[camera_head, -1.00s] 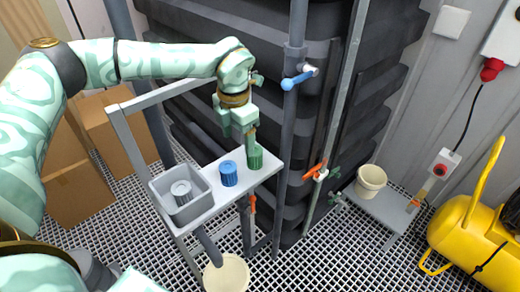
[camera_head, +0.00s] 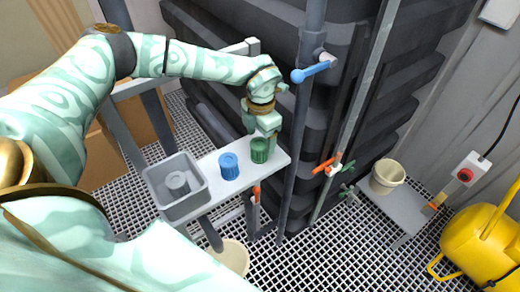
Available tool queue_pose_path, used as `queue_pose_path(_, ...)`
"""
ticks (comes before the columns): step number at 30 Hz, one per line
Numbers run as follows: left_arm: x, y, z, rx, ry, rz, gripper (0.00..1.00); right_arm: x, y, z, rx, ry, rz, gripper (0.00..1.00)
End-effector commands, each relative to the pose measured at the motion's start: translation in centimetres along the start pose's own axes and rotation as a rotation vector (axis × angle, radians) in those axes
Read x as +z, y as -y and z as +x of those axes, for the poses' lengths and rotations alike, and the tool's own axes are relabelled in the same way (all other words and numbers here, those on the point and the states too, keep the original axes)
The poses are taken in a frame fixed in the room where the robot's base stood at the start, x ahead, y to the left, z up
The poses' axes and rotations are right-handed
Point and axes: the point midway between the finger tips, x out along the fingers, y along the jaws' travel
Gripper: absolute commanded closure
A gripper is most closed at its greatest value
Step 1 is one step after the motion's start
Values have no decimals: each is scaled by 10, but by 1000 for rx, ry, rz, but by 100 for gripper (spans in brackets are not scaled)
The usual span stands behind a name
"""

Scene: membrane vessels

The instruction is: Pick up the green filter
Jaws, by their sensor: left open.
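The green filter (camera_head: 259,151) is a ribbed green cylinder standing upright on the right part of a narrow light-grey shelf (camera_head: 222,188). My left gripper (camera_head: 262,132) points down just above and behind it, open. Its fingers are partly hidden and overlap the filter's top edge in the picture, so I cannot tell whether they touch it. My right gripper is not in view.
A blue filter (camera_head: 229,166) stands left of the green one. A grey bin (camera_head: 176,205) with a grey cylinder (camera_head: 177,183) inside sits at the shelf's left end. A blue-handled valve (camera_head: 311,72) and upright post (camera_head: 297,130) stand close on the right.

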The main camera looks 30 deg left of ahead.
Motion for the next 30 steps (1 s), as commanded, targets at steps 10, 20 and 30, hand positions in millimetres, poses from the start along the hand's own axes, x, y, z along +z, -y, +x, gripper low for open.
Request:
queue_pose_path(10,-3,-1,44,-1,-2,0,28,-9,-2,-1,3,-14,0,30)
queue_pose_path(20,-3,-1,58,0,0,-1,28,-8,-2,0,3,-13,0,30)
queue_pose_path(30,-3,-1,57,0,0,0,76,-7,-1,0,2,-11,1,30)
